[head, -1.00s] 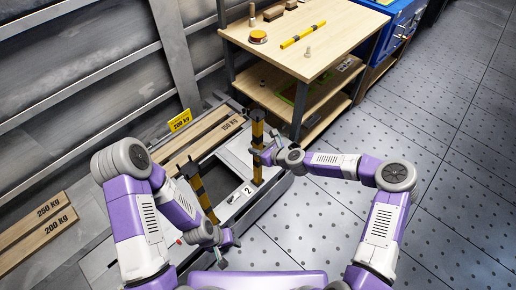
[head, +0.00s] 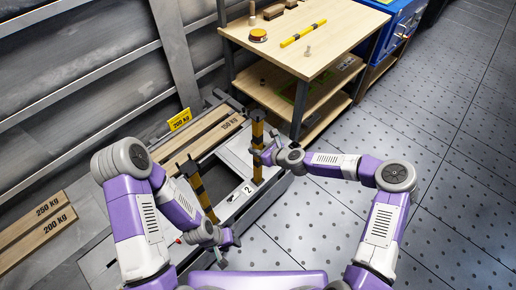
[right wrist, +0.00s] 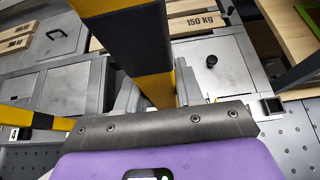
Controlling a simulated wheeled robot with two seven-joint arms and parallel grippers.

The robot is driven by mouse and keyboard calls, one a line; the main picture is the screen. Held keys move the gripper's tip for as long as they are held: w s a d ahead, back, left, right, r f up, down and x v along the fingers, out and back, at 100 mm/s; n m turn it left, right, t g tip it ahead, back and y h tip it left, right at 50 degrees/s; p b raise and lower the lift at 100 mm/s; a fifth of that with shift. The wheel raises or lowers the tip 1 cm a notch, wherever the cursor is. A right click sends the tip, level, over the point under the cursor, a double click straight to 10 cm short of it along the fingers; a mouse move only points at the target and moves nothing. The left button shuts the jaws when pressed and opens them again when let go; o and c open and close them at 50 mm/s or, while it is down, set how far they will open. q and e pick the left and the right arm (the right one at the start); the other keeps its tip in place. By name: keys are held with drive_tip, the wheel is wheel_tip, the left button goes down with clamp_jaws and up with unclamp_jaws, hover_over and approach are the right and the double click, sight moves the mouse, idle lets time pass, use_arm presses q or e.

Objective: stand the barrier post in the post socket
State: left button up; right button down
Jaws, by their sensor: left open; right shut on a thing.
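A yellow-and-black striped barrier post (head: 257,133) stands roughly upright over the grey deck near the plate marked 2. My right gripper (head: 265,156) is shut on it at mid-height, coming from the right. In the right wrist view the post (right wrist: 150,50) fills the upper middle. Its lower end is hidden there, and I cannot tell whether it sits in a socket. A second striped post (head: 197,186) stands to the left; part of it shows at the left of the right wrist view (right wrist: 25,117). My left gripper (head: 231,239) is open and empty near the deck's front.
Planks marked 150 kg (head: 205,142) lie left of the held post. The perforated floor (head: 430,150) at right is clear.

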drive_tip(key=shift+f, duration=0.1)
idle(0.5)
drive_tip(key=c, duration=0.7)
unclamp_jaws()
drive_tip(key=shift+o, duration=0.3)
drive_tip(key=shift+f, duration=0.15)
drive_tip(key=shift+s+d, duration=0.1)
